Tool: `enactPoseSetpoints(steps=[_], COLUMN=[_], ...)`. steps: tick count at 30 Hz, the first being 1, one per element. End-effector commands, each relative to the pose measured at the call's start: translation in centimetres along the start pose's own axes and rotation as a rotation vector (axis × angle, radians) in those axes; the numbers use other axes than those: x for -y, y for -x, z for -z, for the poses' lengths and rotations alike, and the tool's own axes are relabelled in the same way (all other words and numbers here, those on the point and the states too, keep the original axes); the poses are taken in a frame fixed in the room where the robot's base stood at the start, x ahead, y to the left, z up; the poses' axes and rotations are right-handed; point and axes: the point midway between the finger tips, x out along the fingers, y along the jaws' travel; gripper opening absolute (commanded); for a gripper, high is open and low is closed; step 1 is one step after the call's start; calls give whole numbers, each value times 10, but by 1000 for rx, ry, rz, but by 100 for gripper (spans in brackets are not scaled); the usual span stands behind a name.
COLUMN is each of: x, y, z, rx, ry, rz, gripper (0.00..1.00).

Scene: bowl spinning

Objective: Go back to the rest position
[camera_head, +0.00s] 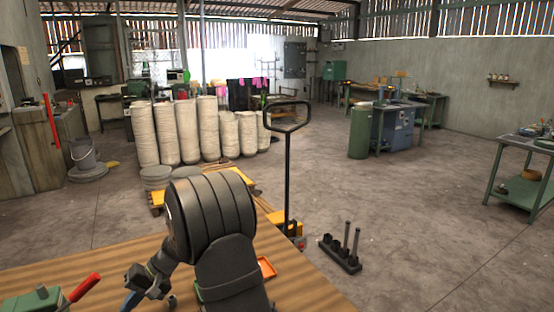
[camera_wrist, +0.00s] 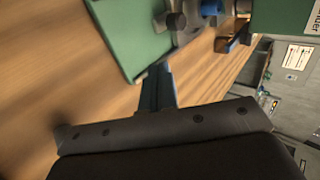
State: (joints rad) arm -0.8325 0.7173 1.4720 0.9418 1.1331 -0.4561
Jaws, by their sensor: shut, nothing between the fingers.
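My gripper (camera_wrist: 163,72) shows in the wrist view as narrow dark-blue fingers, closed together with nothing between them. It is over the wooden table (camera_wrist: 75,60), beside the edge of a green plate or base (camera_wrist: 112,32). Whether it touches that base I cannot tell. In the head view the gripper's blue end (camera_head: 131,300) points down at the front left of the table (camera_head: 100,262), partly hidden by my wrist. No bowl can be made out in either view.
In the head view a green device (camera_head: 35,300) with a red-handled lever (camera_head: 84,287) stands left of the gripper. An orange tray (camera_head: 267,268) lies right of my arm. In the wrist view a labelled green box (camera_wrist: 282,17) is at upper right. Above the table is free room.

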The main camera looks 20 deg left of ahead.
Motion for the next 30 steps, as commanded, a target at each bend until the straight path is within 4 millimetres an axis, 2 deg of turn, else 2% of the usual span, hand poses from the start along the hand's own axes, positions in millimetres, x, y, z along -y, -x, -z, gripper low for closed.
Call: enactPoseSetpoints(steps=[1, 7, 9, 21, 24, 28, 30], x=[0, 0, 0, 0, 13, 31, 15], y=[12, 51, 28, -54, -70, -88, -71], z=[1, 1, -1, -1, -1, -1, 1], rx=[-3, -4, 6, 4, 5, 4, -1], ry=[1, 0, -1, 0, 2, 3, -3], rz=[1, 0, 0, 0, -1, 0, 0], gripper=[0, 0, 0, 0, 0, 0, 0])
